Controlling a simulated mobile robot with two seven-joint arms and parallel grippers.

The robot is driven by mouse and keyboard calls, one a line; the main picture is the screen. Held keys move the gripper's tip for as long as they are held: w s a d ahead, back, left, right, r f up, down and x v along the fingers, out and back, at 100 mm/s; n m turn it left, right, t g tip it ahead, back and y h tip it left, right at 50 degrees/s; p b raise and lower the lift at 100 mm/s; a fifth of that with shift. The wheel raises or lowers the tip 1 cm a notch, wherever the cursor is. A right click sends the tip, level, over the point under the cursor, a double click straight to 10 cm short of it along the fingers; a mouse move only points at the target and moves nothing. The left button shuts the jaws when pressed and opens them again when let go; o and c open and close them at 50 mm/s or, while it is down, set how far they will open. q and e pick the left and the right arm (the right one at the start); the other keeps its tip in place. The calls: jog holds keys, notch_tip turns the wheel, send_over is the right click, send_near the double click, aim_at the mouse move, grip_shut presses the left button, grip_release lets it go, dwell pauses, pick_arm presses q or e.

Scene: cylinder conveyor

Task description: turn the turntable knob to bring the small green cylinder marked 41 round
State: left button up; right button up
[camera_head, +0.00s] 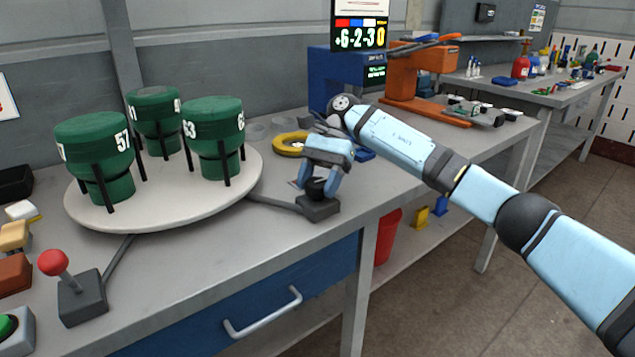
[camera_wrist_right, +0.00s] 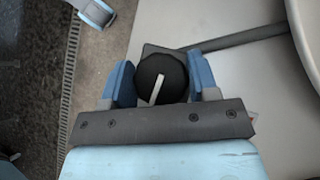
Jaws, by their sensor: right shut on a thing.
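The black knob (camera_head: 317,187) sits on a small dark box (camera_head: 320,208) at the table's front edge, right of the turntable. My right gripper (camera_head: 317,186) reaches down over it, shut on it with a blue finger at each side. In the right wrist view the knob (camera_wrist_right: 160,78) shows a white pointer line between the fingers. The pale round turntable (camera_head: 165,218) carries green cylinders: one marked 57 (camera_head: 92,150) at left, one marked 63 (camera_head: 213,127) at right, and one behind (camera_head: 155,107) whose marking is partly hidden. My left gripper is not in view.
A red-topped joystick (camera_head: 54,264) and a green button (camera_head: 8,326) stand at the front left. A yellow ring (camera_head: 289,144) lies behind my gripper. Blue (camera_head: 335,78) and orange (camera_head: 405,72) machines stand further back. A blue drawer (camera_head: 235,310) is below the tabletop.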

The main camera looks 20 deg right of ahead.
dwell(0.3)
jog(key=o, duration=0.9)
jog(key=shift+w+d+r, duration=0.25)
jog(key=shift+d+r, duration=0.05)
jog(key=shift+r, duration=0.15)
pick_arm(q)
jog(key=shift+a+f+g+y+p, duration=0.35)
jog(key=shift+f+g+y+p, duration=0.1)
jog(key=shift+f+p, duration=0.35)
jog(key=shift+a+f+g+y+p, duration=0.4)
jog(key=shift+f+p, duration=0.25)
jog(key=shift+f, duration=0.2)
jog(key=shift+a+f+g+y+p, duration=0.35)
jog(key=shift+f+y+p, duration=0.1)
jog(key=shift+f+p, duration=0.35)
pick_arm(e)
jog(key=shift+v, duration=6.35)
